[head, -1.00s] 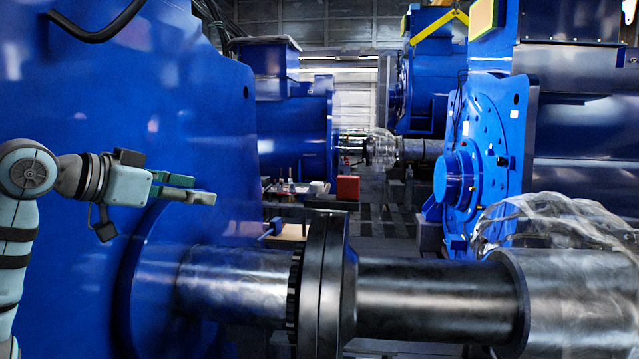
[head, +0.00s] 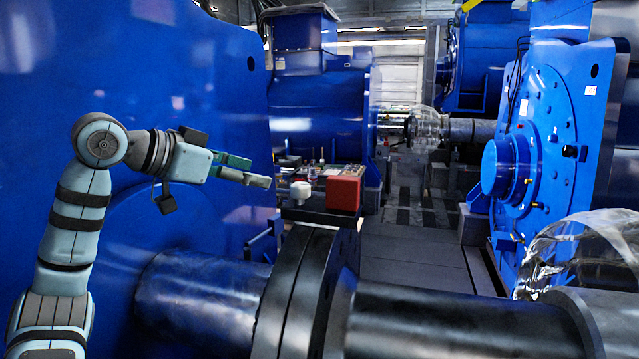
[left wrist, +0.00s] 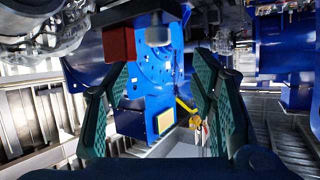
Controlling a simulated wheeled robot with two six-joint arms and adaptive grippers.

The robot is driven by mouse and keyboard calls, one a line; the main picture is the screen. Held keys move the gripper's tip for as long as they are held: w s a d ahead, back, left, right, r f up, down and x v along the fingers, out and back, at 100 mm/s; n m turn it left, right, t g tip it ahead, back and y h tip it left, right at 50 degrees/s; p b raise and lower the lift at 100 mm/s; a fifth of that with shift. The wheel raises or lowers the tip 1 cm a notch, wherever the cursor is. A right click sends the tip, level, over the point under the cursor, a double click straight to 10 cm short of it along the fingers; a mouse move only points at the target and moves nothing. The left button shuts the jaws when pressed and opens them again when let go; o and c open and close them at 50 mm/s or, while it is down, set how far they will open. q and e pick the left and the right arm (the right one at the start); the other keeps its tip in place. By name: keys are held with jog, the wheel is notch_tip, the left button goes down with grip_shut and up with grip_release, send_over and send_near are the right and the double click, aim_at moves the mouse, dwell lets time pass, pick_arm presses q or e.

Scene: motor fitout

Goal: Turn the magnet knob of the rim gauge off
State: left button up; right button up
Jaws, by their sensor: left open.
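My left gripper (head: 245,173) reaches in from the left in the head view, in front of the big blue housing and above the shaft. In the left wrist view its two green fingers (left wrist: 162,75) stand apart with nothing between them. My right gripper is not in view.
The blue motor face (head: 545,140) is at the right, with clear wrap (head: 580,250) near the shaft end. Floor (head: 415,250) shows clear between them.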

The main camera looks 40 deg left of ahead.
aim_at(295, 186)
pick_arm(q)
jog(key=p+x, duration=0.3)
jog(key=x, duration=1)
jog(key=shift+d, duration=0.1)
jog(key=shift+s, duration=0.1)
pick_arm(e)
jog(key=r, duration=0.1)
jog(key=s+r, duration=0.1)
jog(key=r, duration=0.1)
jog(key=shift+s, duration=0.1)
pick_arm(q)
jog(key=shift+s, duration=0.1)
jog(key=shift+c, duration=0.3)
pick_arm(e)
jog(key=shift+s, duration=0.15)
pick_arm(q)
jog(key=c, duration=1.1)
